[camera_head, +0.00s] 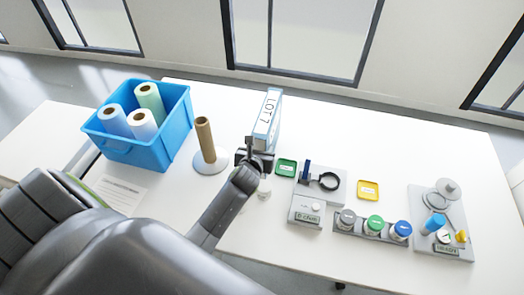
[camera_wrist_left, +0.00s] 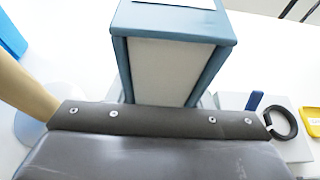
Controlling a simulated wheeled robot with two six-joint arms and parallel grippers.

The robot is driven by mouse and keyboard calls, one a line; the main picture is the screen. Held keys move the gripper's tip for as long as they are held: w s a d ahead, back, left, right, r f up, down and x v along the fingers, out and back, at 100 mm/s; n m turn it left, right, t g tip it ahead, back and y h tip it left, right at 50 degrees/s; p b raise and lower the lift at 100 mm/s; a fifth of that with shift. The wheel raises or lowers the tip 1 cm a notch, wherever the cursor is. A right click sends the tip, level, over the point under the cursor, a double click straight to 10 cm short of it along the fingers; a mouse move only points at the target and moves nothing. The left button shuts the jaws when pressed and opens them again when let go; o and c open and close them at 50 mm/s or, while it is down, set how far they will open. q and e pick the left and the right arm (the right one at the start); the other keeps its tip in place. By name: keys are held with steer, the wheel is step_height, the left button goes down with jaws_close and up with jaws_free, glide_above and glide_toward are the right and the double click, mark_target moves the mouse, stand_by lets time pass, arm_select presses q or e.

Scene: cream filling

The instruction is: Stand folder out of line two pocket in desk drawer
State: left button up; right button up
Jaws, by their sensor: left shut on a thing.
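A blue-edged folder (camera_head: 268,118) with a white spine label reading "LOT 7" stands upright above the white table, near its back. My left gripper (camera_head: 258,156) is at the folder's lower end and is shut on it. In the left wrist view the folder (camera_wrist_left: 172,65) fills the upper middle, with blue edges and a pale inner face; the fingertips are hidden there behind the dark gripper body. I cannot tell whether the folder's bottom touches the table. No drawer or pocket can be made out. My right gripper is not in view.
A blue bin (camera_head: 172,153) with several rolls and a brown tube on a round base (camera_head: 207,160) stand left of the folder. Right of it are a green tray (camera_head: 286,167), a scale (camera_head: 305,211), a yellow tray (camera_head: 368,190) and a jar rack (camera_head: 372,236). The back right table is clear.

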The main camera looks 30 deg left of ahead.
arm_select(q)
steer(key=shift+f, duration=0.45)
steer(key=o, duration=1.3)
steer(key=shift+f, duration=0.2)
